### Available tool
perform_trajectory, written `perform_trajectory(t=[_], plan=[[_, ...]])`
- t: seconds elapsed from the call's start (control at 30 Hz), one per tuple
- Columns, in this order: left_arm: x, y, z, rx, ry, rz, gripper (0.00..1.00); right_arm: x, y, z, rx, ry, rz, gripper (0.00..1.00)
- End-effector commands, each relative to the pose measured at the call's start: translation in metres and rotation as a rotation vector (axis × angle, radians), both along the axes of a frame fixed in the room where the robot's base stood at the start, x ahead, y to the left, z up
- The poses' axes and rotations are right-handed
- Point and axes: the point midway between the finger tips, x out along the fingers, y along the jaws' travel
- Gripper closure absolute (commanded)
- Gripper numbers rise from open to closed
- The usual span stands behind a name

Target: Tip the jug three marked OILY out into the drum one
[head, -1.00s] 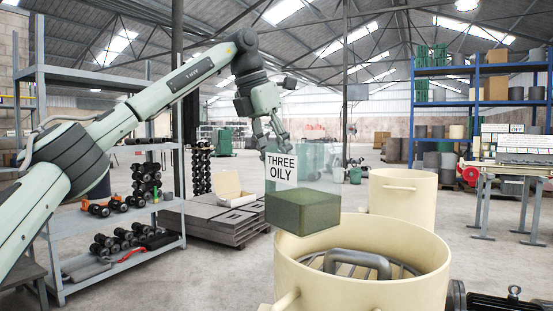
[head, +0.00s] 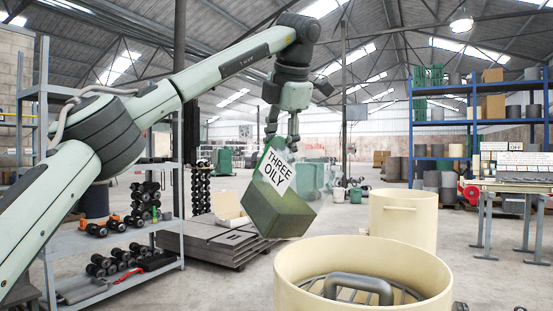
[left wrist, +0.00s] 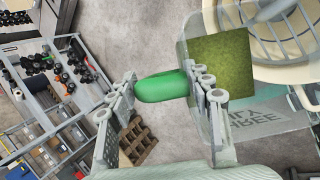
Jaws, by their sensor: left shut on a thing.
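The jug (head: 278,210), clear with dark green contents and a label reading THREE OILY, hangs tilted from my left gripper (head: 282,142). In the left wrist view the gripper (left wrist: 162,88) has its fingers on either side of the jug's green handle (left wrist: 160,87). The jug is left of the near cream drum (head: 300,282), beside and above its rim, not over its middle. A second cream drum (head: 402,220) stands behind. No drum number is readable. My right gripper is out of view.
The near drum has a grate and a grey handle (head: 357,288) inside its mouth. A grey shelf rack (head: 110,225) with dumbbell-like parts stands left. Flat grey slabs (head: 215,243) lie behind the jug. A bench (head: 510,187) and blue racks stand right.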

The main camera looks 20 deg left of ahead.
Motion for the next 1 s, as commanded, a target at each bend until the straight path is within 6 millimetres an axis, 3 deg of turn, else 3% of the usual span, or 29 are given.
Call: perform_trajectory(t=[0.37, 1.0], plan=[[-0.003, -0.023, 0.014, 0.295, -0.035, -0.002, 1.0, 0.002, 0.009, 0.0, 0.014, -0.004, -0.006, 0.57], [-0.007, -0.062, 0.019, 0.648, -0.073, 0.0, 1.0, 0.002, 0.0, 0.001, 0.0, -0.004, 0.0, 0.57]])
